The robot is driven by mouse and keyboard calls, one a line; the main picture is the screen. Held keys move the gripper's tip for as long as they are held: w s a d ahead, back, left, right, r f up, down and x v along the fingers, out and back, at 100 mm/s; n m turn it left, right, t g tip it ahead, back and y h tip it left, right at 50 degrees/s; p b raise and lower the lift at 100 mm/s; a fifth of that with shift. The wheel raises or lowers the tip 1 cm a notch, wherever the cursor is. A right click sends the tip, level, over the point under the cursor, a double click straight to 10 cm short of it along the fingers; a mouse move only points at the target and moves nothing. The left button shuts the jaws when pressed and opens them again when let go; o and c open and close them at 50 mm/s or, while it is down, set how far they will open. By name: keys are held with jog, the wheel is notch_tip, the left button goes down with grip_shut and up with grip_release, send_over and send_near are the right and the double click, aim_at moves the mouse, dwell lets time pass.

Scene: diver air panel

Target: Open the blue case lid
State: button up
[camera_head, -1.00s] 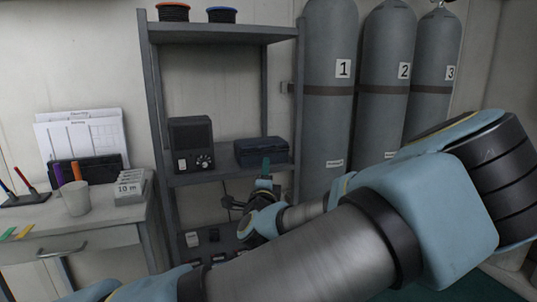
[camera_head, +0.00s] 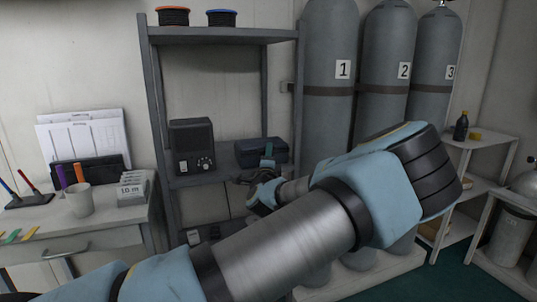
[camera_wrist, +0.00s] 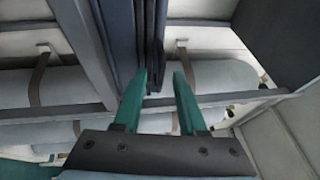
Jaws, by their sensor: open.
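The blue case (camera_head: 250,154) is a dark blue box on the middle shelf of the grey rack, and its lid looks closed. My gripper (camera_head: 268,160) is just in front of the case and hides part of its front. In the wrist view, the two teal fingers of my gripper (camera_wrist: 159,72) are apart with nothing held between them. The dark blue case (camera_wrist: 124,30) fills the upper middle there, with its edge close to the fingertips. I cannot tell whether the fingers touch it.
A dark radio-like box (camera_head: 192,147) stands left of the case on the shelf (camera_head: 205,178). Tall grey cylinders (camera_head: 328,110) stand right of the rack. A desk (camera_head: 110,215) with a cup (camera_head: 78,201) is at left. Small white shelves (camera_head: 478,150) are at right.

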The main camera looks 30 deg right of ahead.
grip_shut()
dwell(1.4)
